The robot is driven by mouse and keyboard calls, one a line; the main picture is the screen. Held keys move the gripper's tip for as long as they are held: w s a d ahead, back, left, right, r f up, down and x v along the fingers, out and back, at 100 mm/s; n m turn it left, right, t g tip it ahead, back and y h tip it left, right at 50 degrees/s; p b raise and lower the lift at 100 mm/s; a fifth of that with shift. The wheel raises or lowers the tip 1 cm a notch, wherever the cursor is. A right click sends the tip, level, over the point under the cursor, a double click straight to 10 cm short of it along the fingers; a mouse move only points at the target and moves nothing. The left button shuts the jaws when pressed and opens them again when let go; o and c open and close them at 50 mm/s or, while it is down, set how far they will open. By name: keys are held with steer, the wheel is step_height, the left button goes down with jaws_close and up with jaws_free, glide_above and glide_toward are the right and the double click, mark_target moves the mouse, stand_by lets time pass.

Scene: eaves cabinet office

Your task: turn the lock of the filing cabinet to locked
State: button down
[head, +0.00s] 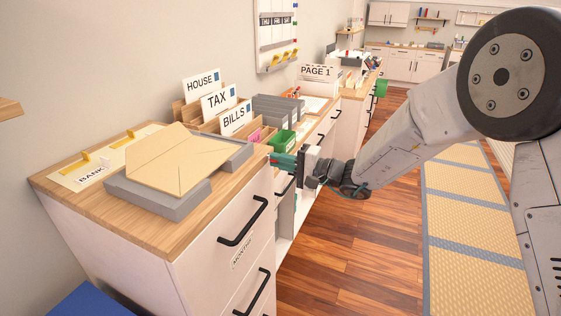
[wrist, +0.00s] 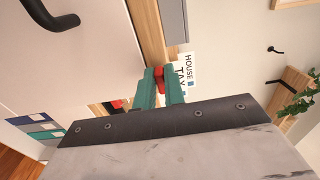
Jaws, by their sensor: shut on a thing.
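The white filing cabinet (head: 215,262) has a wooden top and black drawer handles and stands at the left in the head view. My gripper (head: 272,159) is at its front, by the upper right corner just below the top's edge. In the wrist view my gripper's green fingers (wrist: 160,88) are shut on a small red piece (wrist: 160,75), which appears to be the lock's knob at the cabinet front. The fingers hide most of it, so I cannot tell which way the lock is turned.
A tan envelope (head: 165,158) lies on a grey tray on the cabinet top. Card dividers, a green bin (head: 283,142) and grey trays stand behind. The wooden floor (head: 345,262) in front is clear.

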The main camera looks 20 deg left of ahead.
steer(key=shift+f, duration=0.1)
stand_by(0.3)
steer(key=c, duration=1.5)
jaws_free()
steer(key=d, duration=0.8)
steer(key=shift+s, duration=0.3)
